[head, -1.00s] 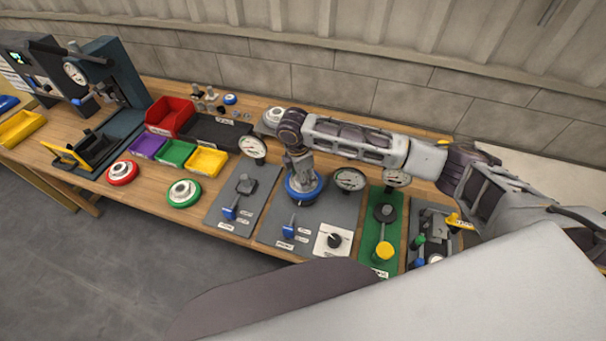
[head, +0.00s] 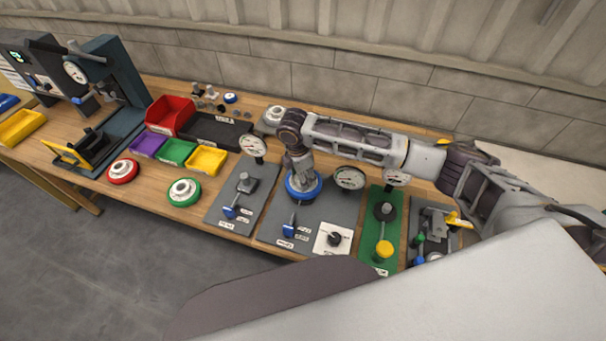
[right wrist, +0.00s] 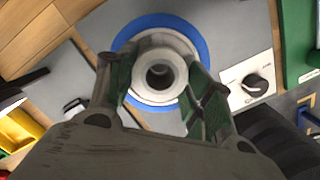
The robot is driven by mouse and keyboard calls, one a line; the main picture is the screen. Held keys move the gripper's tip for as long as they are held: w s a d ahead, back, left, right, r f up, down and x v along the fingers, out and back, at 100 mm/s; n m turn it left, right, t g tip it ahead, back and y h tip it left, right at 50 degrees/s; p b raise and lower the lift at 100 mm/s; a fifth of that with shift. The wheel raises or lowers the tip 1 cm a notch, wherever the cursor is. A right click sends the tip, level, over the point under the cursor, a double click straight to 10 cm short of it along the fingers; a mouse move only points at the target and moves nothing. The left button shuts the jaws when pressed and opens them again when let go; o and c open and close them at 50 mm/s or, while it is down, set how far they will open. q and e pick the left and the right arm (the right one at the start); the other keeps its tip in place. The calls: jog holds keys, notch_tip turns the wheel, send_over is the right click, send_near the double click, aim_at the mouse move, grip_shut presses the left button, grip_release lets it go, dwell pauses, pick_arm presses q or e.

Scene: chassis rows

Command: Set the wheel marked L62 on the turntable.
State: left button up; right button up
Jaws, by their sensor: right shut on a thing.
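A blue-rimmed wheel (head: 291,192) with a white hub is over the large grey board in the head view. It also shows in the right wrist view (right wrist: 203,45), seen from above with its dark centre hole. My right gripper (head: 303,181) points down at it, shut on its hub, with one finger on each side (right wrist: 160,88). I cannot tell whether the wheel touches the board. A red-rimmed wheel (head: 123,171) and a green-rimmed wheel (head: 184,191) lie to the left. No L62 mark is legible, and I cannot pick out the turntable. My left gripper is out of view.
Red (head: 170,113), purple (head: 148,146), green (head: 176,153) and yellow bins (head: 207,160) stand left of the boards. Dial gauges (head: 349,178) rise near the held wheel. A knob panel (head: 334,239) is in front of it, and a green board (head: 384,240) is to its right.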

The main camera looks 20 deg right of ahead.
jog(key=shift+f, duration=1.8)
dwell(0.8)
jog(key=o, duration=1.4)
jog(key=shift+r, duration=0.1)
notch_tip(320, 180, up, 12)
jog(key=a, duration=0.1)
jog(key=shift+s+a, duration=0.15)
jog(key=shift+a, duration=0.05)
jog(key=shift+s+f, duration=0.1)
jog(key=shift+f, duration=0.1)
